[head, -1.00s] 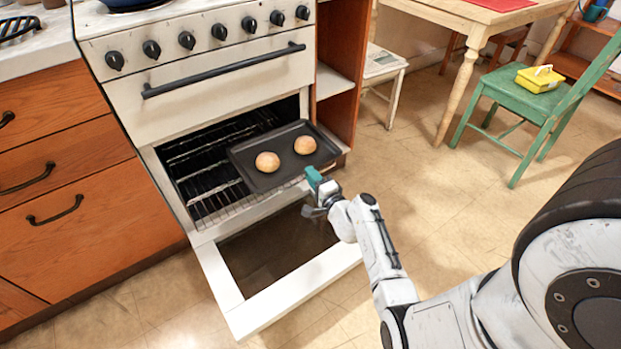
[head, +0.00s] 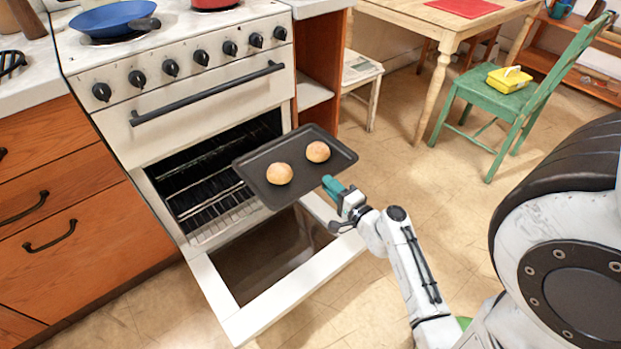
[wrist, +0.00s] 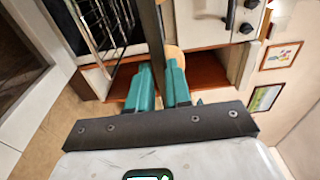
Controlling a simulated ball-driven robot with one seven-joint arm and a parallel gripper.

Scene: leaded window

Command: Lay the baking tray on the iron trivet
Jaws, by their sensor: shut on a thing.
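The dark baking tray (head: 309,174) carries two round buns (head: 280,173) and is above the open oven door, clear of the oven rack. My gripper (head: 334,187) is shut on the tray's near right edge. In the wrist view the tray (wrist: 151,40) shows edge-on as a dark strip between my teal fingers (wrist: 158,88), with part of a bun (wrist: 172,54) beside it. A black iron piece that looks like the trivet (head: 12,61) lies on the counter at the far left, mostly cut off by the picture's edge.
The oven door (head: 290,291) hangs open below the tray. A blue pan (head: 112,17) and a red pot (head: 215,4) stand on the stove top. Wooden drawers (head: 60,170) are left of the oven. A green chair (head: 500,100) stands right, with floor between.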

